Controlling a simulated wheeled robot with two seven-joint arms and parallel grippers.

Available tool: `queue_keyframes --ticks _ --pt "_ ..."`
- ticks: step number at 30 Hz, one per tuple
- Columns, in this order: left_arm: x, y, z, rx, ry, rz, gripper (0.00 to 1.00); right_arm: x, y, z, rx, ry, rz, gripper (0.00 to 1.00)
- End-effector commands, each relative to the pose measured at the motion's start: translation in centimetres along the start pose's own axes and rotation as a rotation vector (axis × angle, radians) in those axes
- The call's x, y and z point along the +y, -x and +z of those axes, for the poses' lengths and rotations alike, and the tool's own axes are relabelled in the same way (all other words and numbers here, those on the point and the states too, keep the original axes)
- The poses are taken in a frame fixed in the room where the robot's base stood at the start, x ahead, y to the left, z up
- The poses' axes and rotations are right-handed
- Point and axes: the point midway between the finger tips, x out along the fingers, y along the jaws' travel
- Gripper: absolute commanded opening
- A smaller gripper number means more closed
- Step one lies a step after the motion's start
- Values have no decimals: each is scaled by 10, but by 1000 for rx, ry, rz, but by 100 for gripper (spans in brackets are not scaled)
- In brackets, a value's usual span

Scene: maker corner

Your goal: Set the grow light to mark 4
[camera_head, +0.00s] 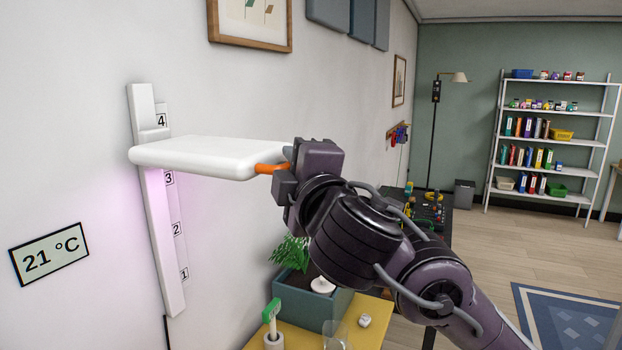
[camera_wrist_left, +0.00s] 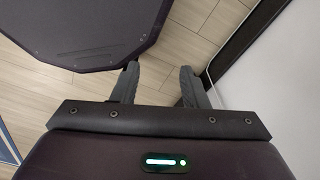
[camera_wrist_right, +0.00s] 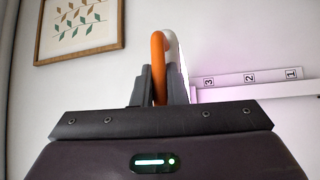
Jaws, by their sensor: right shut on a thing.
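The grow light (camera_head: 208,155) is a white flat panel on a white vertical wall rail (camera_head: 160,240) with marks 1 to 4. In the head view the panel sits between mark 3 (camera_head: 169,179) and mark 4 (camera_head: 161,121), its pinkish glow falling on the wall below. My right gripper (camera_head: 283,168) is shut on the orange handle (camera_head: 266,169) at the panel's right end. In the right wrist view the orange handle (camera_wrist_right: 158,68) stands between the fingers. My left gripper (camera_wrist_left: 157,88) shows only in the left wrist view, its fingers apart and empty above the floor.
Below the light, a teal planter (camera_head: 310,303) with a green plant stands on a yellow surface (camera_head: 368,304). A green-headed tool in a white cup (camera_head: 274,340) and a glass are nearby. A temperature sign (camera_head: 48,254) hangs left of the rail.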

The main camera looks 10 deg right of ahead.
Motion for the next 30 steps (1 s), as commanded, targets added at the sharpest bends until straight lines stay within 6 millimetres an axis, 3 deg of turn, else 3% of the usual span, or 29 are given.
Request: queue_keyframes --ticks 1,7,19,20,22,30 --pt "0 17 -2 1 0 0 40 20 -4 4 -17 -6 -1 0" --pt "-21 37 1 -5 -4 -27 40 44 -7 0 -15 -5 -2 0" --pt "-20 38 2 -7 0 -25 40 50 -7 0 -12 -8 5 0" --pt "-18 38 1 -7 1 -23 40 50 -7 0 -12 -8 6 14" --pt "-14 38 0 -6 1 -18 40 50 -7 0 -12 -8 7 22" --pt "-10 37 0 -6 -2 -13 40 48 -7 -1 -12 -5 2 22"
